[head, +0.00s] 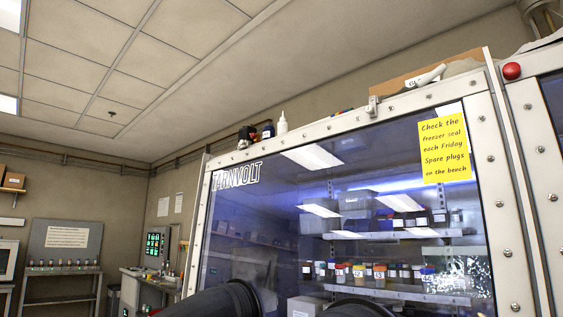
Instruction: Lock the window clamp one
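A glove box with a large window (330,210) in a pale bolted frame fills the right half of the head view, seen tilted from below. A small metal fitting (373,105) sits on the window's top frame edge. It looks like a clamp, but I cannot tell whether it is locked or which number it bears. A pale handle-like piece (427,76) lies above the frame to its right; I cannot tell what it is. Neither of my grippers is in view.
Two black glove port parts (215,300) (357,308) show at the bottom edge. A yellow note (444,148) is on the window's upper right. A red knob (512,71) is on the frame. Bottles (282,122) stand on top. Benches (62,284) are at far left.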

